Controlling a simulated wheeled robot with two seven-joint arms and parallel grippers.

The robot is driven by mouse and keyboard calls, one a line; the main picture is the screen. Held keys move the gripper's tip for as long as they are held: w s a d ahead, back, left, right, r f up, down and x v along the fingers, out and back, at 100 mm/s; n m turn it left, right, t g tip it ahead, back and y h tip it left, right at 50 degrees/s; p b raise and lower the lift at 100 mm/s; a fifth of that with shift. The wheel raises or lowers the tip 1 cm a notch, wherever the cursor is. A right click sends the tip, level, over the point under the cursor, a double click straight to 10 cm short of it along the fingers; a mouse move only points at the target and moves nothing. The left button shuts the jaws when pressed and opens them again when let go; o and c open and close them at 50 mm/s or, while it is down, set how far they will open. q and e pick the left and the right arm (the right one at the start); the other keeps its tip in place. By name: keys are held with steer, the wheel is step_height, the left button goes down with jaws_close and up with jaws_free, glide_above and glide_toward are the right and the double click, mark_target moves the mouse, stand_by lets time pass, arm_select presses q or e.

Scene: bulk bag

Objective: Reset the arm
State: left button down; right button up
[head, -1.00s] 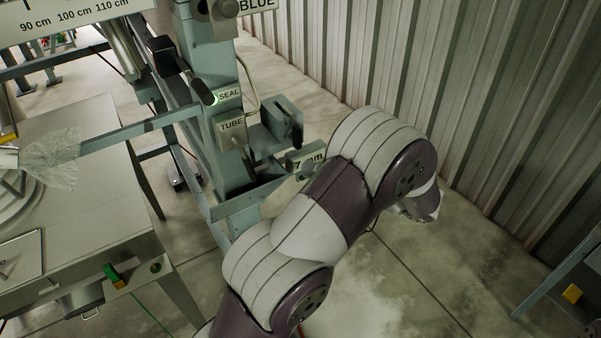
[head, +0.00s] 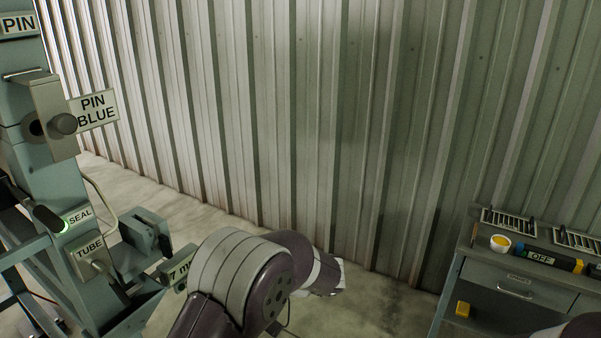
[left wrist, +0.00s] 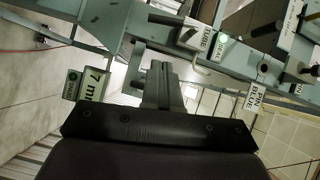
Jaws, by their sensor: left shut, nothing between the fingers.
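My arm, with its grey and purple links, rises from the bottom middle of the head view, bent over to the right near the wall. Its far end is partly hidden, and the fingers cannot be made out there. In the left wrist view my left gripper (left wrist: 158,68) is shut and empty, pointing toward the blue-grey machine frame (left wrist: 115,18). Whether it touches the frame cannot be told. My right gripper is not in view.
The machine column (head: 25,125) with PIN BLUE, SEAL and TUBE signs stands at the left; a 7 mm sign (head: 178,268) is close to my arm. A corrugated wall (head: 330,120) is behind. A drawer cabinet (head: 535,285) with a yellow cup (head: 500,243) stands right.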

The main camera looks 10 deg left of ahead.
arm_select(q)
steer(key=w+d+f+t+h, duration=0.25)
steer(key=w+f+t, duration=0.25)
steer(key=w+t, duration=0.45)
steer(key=w+d+f+m+t+h+b, duration=0.2)
steer(key=w+d+f+t+h+b, duration=0.25)
steer(key=d+f+h, duration=0.55)
steer(key=s+d+f+m+g+h+b, duration=0.1)
steer(key=s+f+g+h+b, duration=0.4)
steer(key=s+f, duration=0.65)
steer(key=s+a+f+g+b, duration=0.2)
steer(key=s+a+b, duration=0.1)
steer(key=s, duration=0.4)
steer(key=s+a+f+m+g+b, duration=0.1)
steer(key=s+a+g+b, duration=0.1)
steer(key=s, duration=0.5)
steer(key=shift+a+f+b, duration=0.35)
steer(key=shift+a+b, duration=0.45)
steer(key=shift+a, duration=0.4)
steer(key=shift+y, duration=0.25)
